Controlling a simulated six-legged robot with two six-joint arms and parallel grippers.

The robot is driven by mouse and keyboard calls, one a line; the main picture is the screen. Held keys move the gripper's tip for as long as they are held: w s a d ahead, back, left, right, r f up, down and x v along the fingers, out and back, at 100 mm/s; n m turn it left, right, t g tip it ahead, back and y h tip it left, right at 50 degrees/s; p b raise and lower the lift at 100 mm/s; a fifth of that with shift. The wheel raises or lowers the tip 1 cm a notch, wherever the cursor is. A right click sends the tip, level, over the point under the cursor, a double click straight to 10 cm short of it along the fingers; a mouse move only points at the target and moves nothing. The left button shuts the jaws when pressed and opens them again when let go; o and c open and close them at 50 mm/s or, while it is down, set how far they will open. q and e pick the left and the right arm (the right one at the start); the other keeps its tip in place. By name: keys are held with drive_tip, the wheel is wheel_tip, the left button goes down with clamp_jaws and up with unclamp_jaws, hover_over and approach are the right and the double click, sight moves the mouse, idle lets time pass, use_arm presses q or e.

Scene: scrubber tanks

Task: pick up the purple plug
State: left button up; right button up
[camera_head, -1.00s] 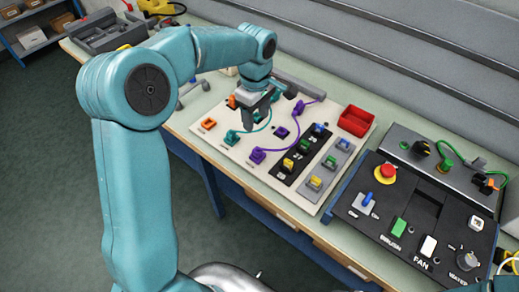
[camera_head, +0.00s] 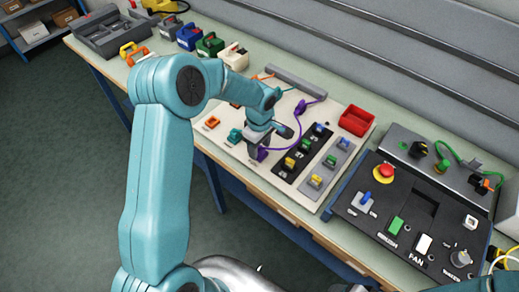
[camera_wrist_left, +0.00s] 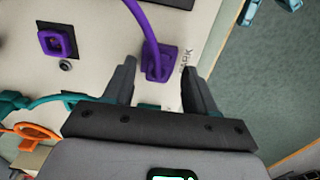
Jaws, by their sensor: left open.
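The purple plug (camera_wrist_left: 160,62) sits on the pale board beside the word PARK in the left wrist view, its purple cable rising from it. In the head view the plug (camera_head: 262,154) is partly hidden by my gripper. My left gripper (camera_wrist_left: 158,68) is open, with one finger on each side of the plug in the wrist picture; contact is not visible. In the head view my left gripper (camera_head: 256,148) points down at the board. A purple socket (camera_wrist_left: 57,42) lies left of the plug. My right gripper is not in view.
A teal plug (camera_head: 235,136) and an orange socket (camera_head: 211,122) are left of the gripper. A black switch strip (camera_head: 300,152), a red tray (camera_head: 356,120) and a control panel (camera_head: 400,215) lie to the right. Coloured boxes stand behind.

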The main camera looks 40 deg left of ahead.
use_arm(q)
drive_tip(key=shift+w+d, duration=0.1)
drive_tip(key=shift+w, duration=0.05)
clamp_jaws()
drive_tip(key=shift+r, duration=0.1)
drive_tip(key=shift+r, duration=0.15)
wheel_tip(320, 180, up, 19)
drive_tip(key=b, duration=0.7)
hover_over(260, 148)
wheel_tip(260, 148, down, 6)
drive_tip(key=shift+d+r, duration=0.1)
